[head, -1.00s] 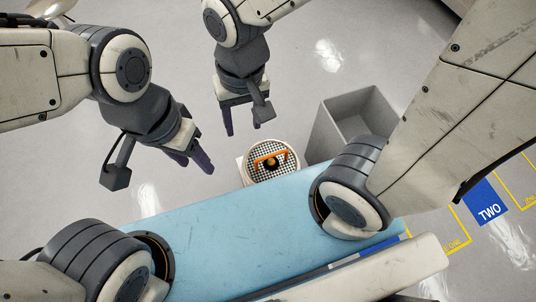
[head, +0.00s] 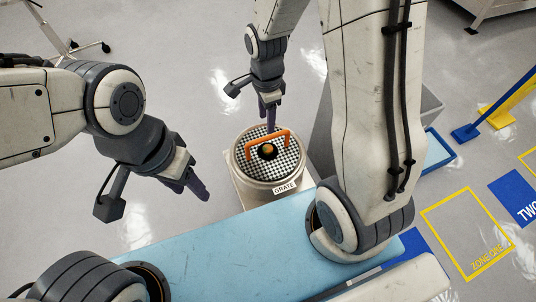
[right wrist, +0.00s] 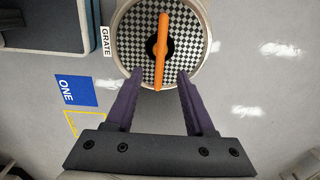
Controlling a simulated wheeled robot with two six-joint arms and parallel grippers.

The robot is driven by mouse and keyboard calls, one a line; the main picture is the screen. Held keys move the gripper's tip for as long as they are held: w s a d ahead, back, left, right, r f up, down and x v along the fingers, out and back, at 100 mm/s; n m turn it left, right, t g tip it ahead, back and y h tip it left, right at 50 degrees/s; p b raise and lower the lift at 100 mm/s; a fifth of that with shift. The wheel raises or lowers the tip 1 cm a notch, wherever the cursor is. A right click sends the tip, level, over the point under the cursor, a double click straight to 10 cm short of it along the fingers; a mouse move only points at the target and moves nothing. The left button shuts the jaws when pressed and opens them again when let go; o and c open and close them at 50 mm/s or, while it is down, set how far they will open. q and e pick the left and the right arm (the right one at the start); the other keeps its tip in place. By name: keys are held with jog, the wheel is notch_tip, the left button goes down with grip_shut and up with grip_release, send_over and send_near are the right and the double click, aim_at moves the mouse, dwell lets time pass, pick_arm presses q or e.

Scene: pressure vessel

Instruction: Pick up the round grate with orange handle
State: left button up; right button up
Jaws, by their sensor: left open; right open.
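The round grate (head: 287,163) is a black-and-white checked disc with a dark centre knob. It lies level in the top of a pale round holder labelled GRATE. Its orange handle (head: 268,137) arches over the middle. My right gripper (head: 269,126) points down at the handle's far side in the head view. My left gripper (head: 197,190) is open and empty, left of the holder.
A light blue surface (head: 200,245) on my base lies in front of the holder. A grey bin (head: 321,140) stands right of it, partly hidden by my right arm. Blue and yellow posts (head: 497,113) and yellow floor markings lie further right. Floor left of the holder is clear.

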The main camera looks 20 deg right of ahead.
aim_at(268, 136)
notch_tip(268, 136, down, 5)
jog(key=shift+r+b, duration=0.15)
jog(key=shift+b, duration=0.85)
jog(key=f+b, duration=0.3)
jog(key=f, duration=0.2)
jog(key=shift+d, duration=0.2)
jog(key=shift+r, duration=0.1)
jog(key=shift+f, duration=0.25)
grip_shut()
dwell(0.7)
